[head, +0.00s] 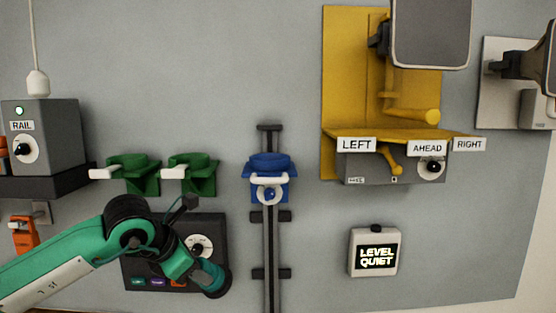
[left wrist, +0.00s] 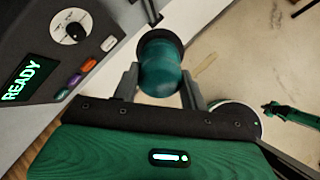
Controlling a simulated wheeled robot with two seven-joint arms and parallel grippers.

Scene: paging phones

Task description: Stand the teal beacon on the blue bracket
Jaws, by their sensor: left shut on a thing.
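The teal beacon (left wrist: 160,66) is a rounded teal cylinder with a dark rim at one end. My left gripper (left wrist: 160,88) is shut on it, with one grey finger on each side. In the head view the left gripper (head: 202,271) is low in front of the dark panel, and the beacon (head: 212,283) shows tilted at its end. The blue bracket (head: 268,184) is on a black vertical rail, up and to the right of the gripper. It has an empty-looking ring, a white lever and a round knob. The beacon is apart from it.
Two green brackets (head: 132,176) (head: 192,178) with white levers are on the wall left of the blue one. The dark panel (left wrist: 50,50) reads READY. A "LEVEL QUIET" display (head: 375,252) and a yellow fixture (head: 350,90) are at right. A small green-and-dark arm shape (left wrist: 290,112) shows far right.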

